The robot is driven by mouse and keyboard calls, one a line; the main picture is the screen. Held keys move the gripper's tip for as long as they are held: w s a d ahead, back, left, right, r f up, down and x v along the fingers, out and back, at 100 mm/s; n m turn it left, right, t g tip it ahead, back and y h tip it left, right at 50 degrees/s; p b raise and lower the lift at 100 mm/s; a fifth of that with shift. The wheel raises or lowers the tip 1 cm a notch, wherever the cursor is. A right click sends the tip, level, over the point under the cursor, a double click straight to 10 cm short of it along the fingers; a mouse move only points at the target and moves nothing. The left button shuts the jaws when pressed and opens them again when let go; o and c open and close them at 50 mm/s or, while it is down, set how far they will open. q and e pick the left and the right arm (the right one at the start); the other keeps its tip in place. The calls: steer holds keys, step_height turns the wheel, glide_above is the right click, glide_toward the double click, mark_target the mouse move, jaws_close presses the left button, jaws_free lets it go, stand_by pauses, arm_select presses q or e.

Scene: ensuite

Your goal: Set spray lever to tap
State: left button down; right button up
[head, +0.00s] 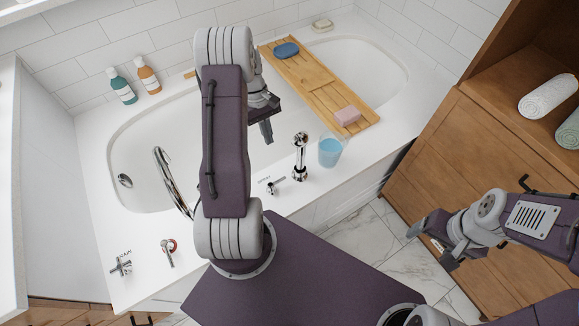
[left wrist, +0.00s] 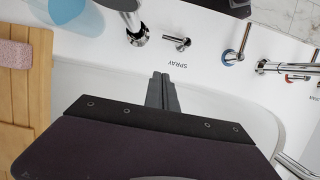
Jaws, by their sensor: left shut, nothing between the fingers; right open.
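The spray lever (head: 274,188) is a small chrome handle on the white tub rim. In the left wrist view the lever (left wrist: 177,42) lies sideways beside the printed word SPRAY (left wrist: 177,64). I cannot tell which setting it is at. The curved chrome tap spout (head: 170,180) stands further left on the rim. My left gripper (head: 266,132) is over the tub, its fingers shut and empty. In the left wrist view its fingertips (left wrist: 161,78) are near the label, apart from the lever. My right gripper (head: 435,243) is open and empty, right of the tub.
The chrome hand shower (head: 300,158) and a cup of blue liquid (head: 330,151) stand on the rim right of the lever. A wooden bath tray (head: 315,80) spans the tub. Tap handles (head: 168,247) are at the left. A wooden cabinet (head: 440,160) stands right.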

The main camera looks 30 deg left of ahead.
arm_select(q)
steer(key=shift+s+a+f, duration=0.25)
steer(key=shift+s+a, duration=0.05)
steer(key=shift+s, duration=0.05)
steer(key=shift+f, duration=0.1)
steer(key=b+x, duration=0.2)
steer(key=x, duration=0.7)
steer(key=shift+s+d+f, duration=0.1)
steer(key=shift+d+f, duration=0.05)
steer(key=shift+f, duration=0.15)
steer(key=d, duration=0.2)
steer(key=s+d, duration=0.1)
steer(key=shift+s+f+b, duration=0.15)
steer(key=shift+f+b, duration=0.15)
steer(key=shift+f, duration=0.1)
steer(key=shift+s+d, duration=0.2)
steer(key=shift+d, duration=0.1)
